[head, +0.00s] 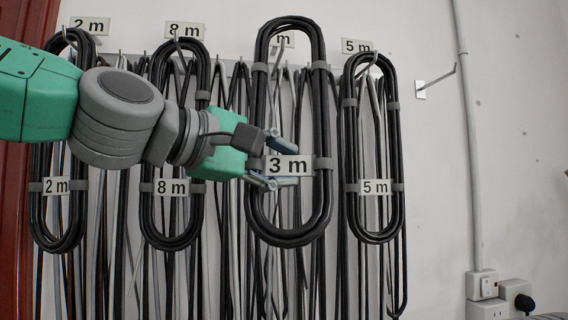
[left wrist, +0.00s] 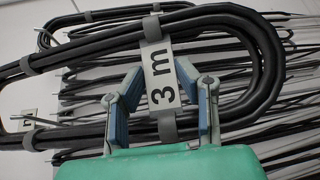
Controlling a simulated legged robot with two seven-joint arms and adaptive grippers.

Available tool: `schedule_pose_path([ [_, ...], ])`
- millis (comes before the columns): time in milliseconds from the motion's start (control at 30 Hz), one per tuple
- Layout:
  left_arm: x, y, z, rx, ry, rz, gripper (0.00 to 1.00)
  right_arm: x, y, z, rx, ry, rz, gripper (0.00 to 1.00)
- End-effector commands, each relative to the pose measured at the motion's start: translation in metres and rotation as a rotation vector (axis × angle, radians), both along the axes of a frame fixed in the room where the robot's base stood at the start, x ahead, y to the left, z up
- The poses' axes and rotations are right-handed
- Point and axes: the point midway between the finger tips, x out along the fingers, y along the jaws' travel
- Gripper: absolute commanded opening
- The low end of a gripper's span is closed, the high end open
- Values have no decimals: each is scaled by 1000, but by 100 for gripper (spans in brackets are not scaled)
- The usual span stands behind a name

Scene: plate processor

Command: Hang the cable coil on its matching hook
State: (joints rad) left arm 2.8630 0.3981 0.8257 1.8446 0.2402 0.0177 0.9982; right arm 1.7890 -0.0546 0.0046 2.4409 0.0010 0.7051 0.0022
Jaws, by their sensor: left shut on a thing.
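The black cable coil (head: 290,235) labelled "3 m" stands upright in front of the wall rack, between the 8 m and 5 m coils. My left gripper (head: 287,163) comes in from the left and is shut on the coil's middle at its 3 m tag (head: 288,166). In the left wrist view, the two blue-grey fingers (left wrist: 160,78) flank the 3 m tag (left wrist: 163,82). A wall label (head: 284,40) shows through the coil's top loop; only its "m" is readable. A hook (head: 279,55) shows inside the loop; I cannot tell whether the coil touches it. My right gripper is not in view.
Coils tagged 2 m (head: 42,222), 8 m (head: 172,238) and 5 m (head: 375,232) hang beside it. Many loose cables hang behind. An empty hook (head: 437,80) sits at right. A conduit (head: 470,150) and sockets (head: 486,308) are farther right.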

Motion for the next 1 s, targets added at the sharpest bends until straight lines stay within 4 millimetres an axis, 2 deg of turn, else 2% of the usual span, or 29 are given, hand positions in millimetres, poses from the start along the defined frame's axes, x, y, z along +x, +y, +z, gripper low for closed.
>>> schedule_pose_path([
  [733, 43, 9, -3, -3, -2, 2, 0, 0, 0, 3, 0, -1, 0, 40],
  [1000, 52, 11, -15, -3, -2, 2, 0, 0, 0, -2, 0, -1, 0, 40],
])
